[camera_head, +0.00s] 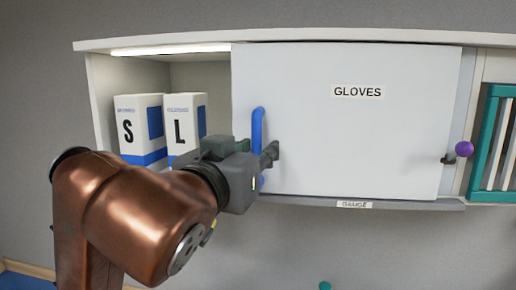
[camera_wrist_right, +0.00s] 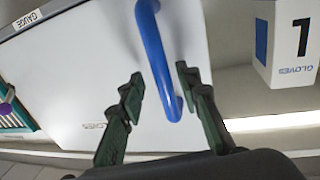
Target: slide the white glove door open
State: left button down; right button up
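The white glove door (camera_head: 345,125) is a flat panel labelled GLOVES on the cabinet front. The cabinet's left part stands uncovered. A vertical blue handle (camera_head: 257,125) sits near the door's left edge; it also shows in the right wrist view (camera_wrist_right: 155,45). My right gripper (camera_head: 271,153) is at the lower part of the handle and hides some of it. In the right wrist view its two dark green fingers (camera_wrist_right: 160,78) stand apart on either side of the handle, with gaps visible. My left gripper is out of view.
Glove boxes marked S (camera_head: 129,130) and L (camera_head: 182,125) stand in the uncovered compartment. A purple knob (camera_head: 464,149) sticks out by the door's right edge. A teal-framed rack (camera_head: 489,135) is farther right. A grey ledge labelled GAUGE (camera_head: 400,204) runs below the door.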

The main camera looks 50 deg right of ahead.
jog(key=v, duration=1.1)
jog(key=shift+w, duration=0.15)
